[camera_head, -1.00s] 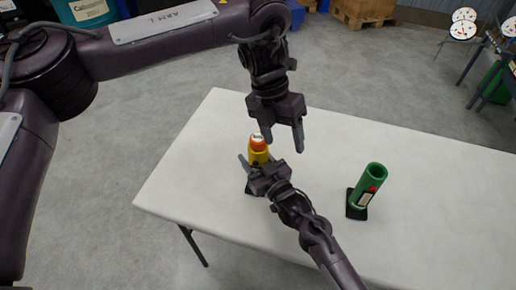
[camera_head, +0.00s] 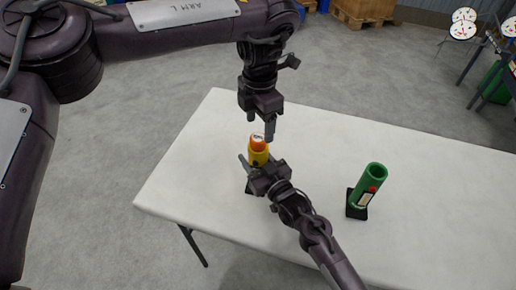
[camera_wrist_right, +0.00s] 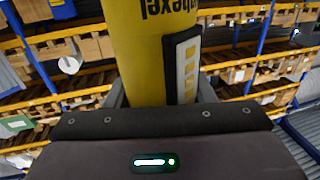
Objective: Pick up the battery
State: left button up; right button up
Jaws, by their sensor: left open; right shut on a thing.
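The battery (camera_head: 257,142), an orange cylinder with a white patch, sticks up out of a yellow tube (camera_head: 258,158) near the table's left end. Its lower part is hidden inside the tube. My right gripper (camera_head: 257,165) is shut on the yellow tube from the near side. The tube also fills the middle of the right wrist view (camera_wrist_right: 140,55), with dark lettering and a black and white strip. My left gripper (camera_head: 260,124) is open and points down just above the battery, its fingertips close to the battery's top. I cannot tell whether they touch it.
A green tube (camera_head: 369,187) stands tilted on a black base at the right. Both tubes are on a white table (camera_head: 310,130), with much clear surface between and behind them. Round gauges (camera_head: 463,23) and a wooden pallet (camera_head: 362,10) are in the background.

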aim_at(258, 137)
pick_arm(q)
jog(key=f, duration=0.5)
jog(key=shift+a, duration=0.2)
grip_shut()
